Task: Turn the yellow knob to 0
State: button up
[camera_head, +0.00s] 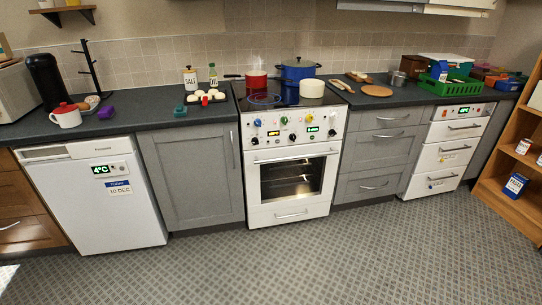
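The white stove (291,212) stands in the middle of the counter row with its oven door closed. Its front panel carries a row of small coloured knobs. Black knobs (292,137) sit lower on the panel. An orange display (273,133) and a green display (312,129) are lit, with unreadable digits. My gripper is not in view.
A red pot (256,79), a blue pot (298,70) and a cream pot (312,88) stand on the hob. Grey cabinets (191,176) flank the stove. A wooden shelf unit (516,198) stands at the right. The patterned floor (330,265) before the stove is clear.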

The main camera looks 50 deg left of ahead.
aim_at(309, 117)
jog(key=u, duration=0.35)
jog(key=i, duration=1)
jog(key=u, duration=1.1)
jog(key=i, duration=0.8)
jog(key=u, duration=0.4)
jog(key=k, duration=0.9)
jog(key=u, duration=0.2)
jog(key=i, duration=0.9)
jog(key=z, duration=0.1)
